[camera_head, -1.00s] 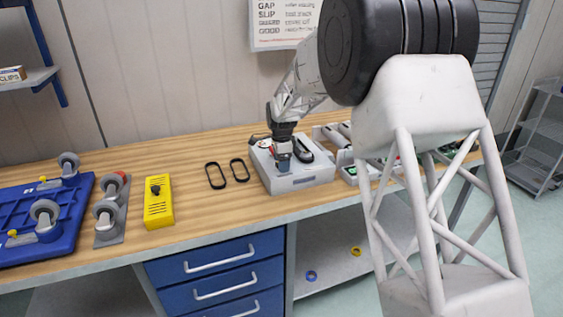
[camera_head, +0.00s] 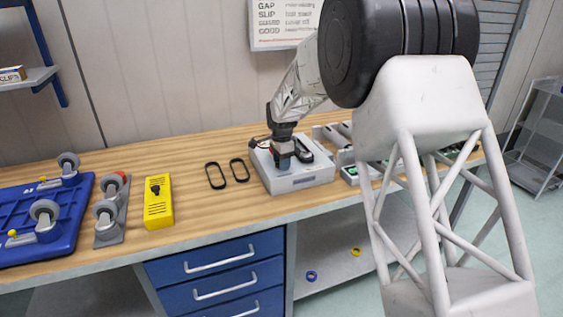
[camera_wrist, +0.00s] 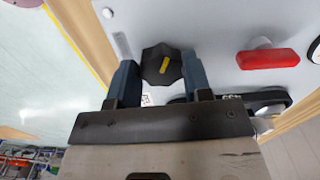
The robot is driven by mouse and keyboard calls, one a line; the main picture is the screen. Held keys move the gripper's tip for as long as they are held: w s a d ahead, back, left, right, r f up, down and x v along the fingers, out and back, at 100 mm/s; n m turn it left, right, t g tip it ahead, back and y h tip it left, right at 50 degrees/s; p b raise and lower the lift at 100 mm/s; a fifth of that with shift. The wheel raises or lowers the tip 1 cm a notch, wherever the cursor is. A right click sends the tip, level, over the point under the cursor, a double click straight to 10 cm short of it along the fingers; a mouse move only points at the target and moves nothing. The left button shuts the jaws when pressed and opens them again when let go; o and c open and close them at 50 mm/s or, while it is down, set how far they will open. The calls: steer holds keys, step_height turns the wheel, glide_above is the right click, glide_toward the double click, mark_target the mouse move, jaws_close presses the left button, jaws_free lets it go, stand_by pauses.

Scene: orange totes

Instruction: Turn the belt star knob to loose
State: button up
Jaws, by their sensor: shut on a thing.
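The belt star knob (camera_wrist: 158,70) is dark and many-sided with a yellow mark on top, in the wrist view. It sits on the light grey top of the belt unit (camera_head: 300,180), which stands on the bench. My gripper (camera_wrist: 160,75) is shut on the knob, with one blue-grey finger on each side of it. In the head view my gripper (camera_head: 284,160) points down at the unit and hides the knob. A black belt (camera_wrist: 262,98) and a red handle (camera_wrist: 268,59) lie beside the knob on the unit's top.
Two black belt loops (camera_head: 215,175) lie left of the unit. Further left are a yellow box (camera_head: 158,203), a grey plate with casters (camera_head: 112,225) and a blue dolly (camera_head: 40,220). Trays with parts stand to the right, partly behind my arm.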

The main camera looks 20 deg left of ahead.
steer(key=n, duration=1.1)
steer(key=shift+n, duration=0.3)
steer(key=n, duration=0.5)
steer(key=shift+n, duration=0.3)
steer(key=n, duration=0.5)
steer(key=shift+n, duration=0.3)
steer(key=o, duration=0.9)
steer(key=shift+w, duration=0.1)
steer(key=shift+r, duration=0.15)
